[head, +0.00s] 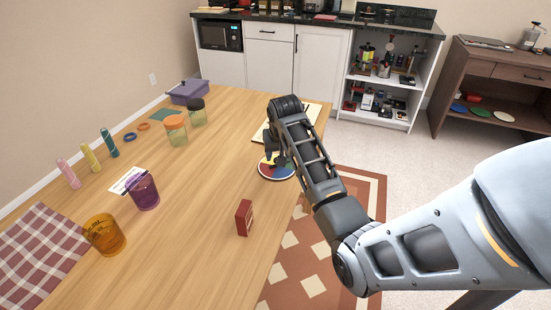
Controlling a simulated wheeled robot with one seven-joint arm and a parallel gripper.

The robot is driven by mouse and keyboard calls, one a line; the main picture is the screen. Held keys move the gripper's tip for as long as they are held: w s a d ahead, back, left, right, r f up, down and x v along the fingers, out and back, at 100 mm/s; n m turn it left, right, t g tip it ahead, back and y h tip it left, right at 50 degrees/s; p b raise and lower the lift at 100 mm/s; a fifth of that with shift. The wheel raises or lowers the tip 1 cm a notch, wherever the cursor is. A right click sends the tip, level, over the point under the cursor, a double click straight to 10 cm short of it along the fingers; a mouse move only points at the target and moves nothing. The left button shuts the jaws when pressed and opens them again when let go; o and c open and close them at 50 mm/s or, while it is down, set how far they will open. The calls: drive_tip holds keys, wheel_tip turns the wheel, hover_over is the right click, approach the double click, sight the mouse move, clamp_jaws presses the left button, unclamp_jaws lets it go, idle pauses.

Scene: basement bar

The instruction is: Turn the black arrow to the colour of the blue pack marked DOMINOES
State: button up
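A round multicoloured disc (264,174) with a pale rim lies near the right edge of the wooden table, with red, blue and yellow parts showing. My gripper (275,160) points down just over the disc and covers part of it. I cannot make out the black arrow, which is dark against or behind my dark fingers. I cannot tell whether the fingers are apart or touch anything. A small red pack (244,218) stands upright on the table in front of the disc; its marking is too small to read. I see no blue pack.
The wooden table (200,240) is clear around the red pack. To the left stand an amber cup (104,234), a purple cup (143,191) and two lidded jars (176,132). A pale board (313,113) lies behind my gripper. A purple box (187,93) stands at the far end.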

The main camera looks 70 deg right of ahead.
drive_tip(key=shift+x, duration=1.9)
drive_tip(key=shift+c, duration=0.3)
clamp_jaws()
